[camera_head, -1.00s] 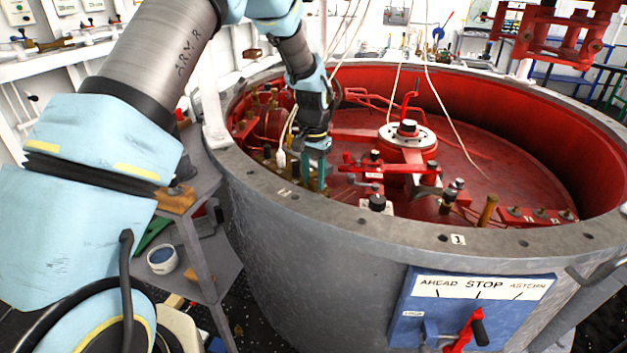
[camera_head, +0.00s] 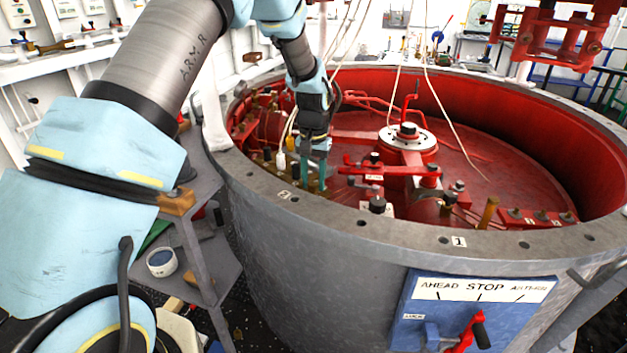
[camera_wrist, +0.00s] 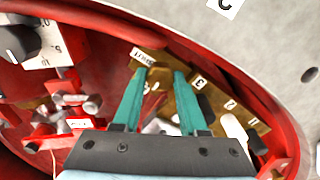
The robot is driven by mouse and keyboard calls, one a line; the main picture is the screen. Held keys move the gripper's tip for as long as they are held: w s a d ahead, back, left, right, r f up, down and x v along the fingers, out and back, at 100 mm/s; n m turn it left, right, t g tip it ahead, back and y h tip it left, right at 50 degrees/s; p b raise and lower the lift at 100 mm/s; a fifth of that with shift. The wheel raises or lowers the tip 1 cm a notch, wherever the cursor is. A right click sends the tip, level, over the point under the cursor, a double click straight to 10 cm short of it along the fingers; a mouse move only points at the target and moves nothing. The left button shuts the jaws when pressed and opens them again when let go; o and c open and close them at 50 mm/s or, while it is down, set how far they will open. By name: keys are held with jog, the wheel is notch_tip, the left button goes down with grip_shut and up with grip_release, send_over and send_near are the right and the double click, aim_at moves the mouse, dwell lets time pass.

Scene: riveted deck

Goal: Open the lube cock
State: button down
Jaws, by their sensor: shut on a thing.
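The lube cock seems to be the small brass fitting (camera_wrist: 160,80) between my fingertips, by a white label (camera_wrist: 143,57) whose lettering is hard to read. My gripper (camera_wrist: 161,73) has its two teal fingers down on either side of it, shut on it. Most of the fitting is hidden by the fingers, so its handle's angle cannot be told. In the head view my gripper (camera_head: 313,183) reaches down inside the near left rim of the round casing.
A brass plate (camera_wrist: 222,100) with numbered tags and a white-handled part (camera_wrist: 235,128) lies close to the right finger. The grey casing rim (camera_head: 350,222) stands close by. Red linkages (camera_head: 385,169) and a hub (camera_head: 408,140) lie to the right. A blue control panel (camera_head: 470,305) is on the outer wall.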

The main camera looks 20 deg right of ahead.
aim_at(313, 183)
jog(key=shift+c, duration=2.2)
grip_release()
notch_tip(313, 183, up, 11)
jog(key=b, duration=0.2)
jog(key=shift+a+f, duration=0.1)
jog(key=a+n, duration=0.4)
jog(key=a, duration=1.8)
jog(key=s+a+f+n+t, duration=0.1)
jog(key=s+a+n, duration=0.2)
jog(key=s+a, duration=0.8)
jog(key=a, duration=0.3)
jog(key=shift+a+f+t, duration=0.15)
jog(key=shift+a+t, duration=0.1)
jog(key=shift+t, duration=0.05)
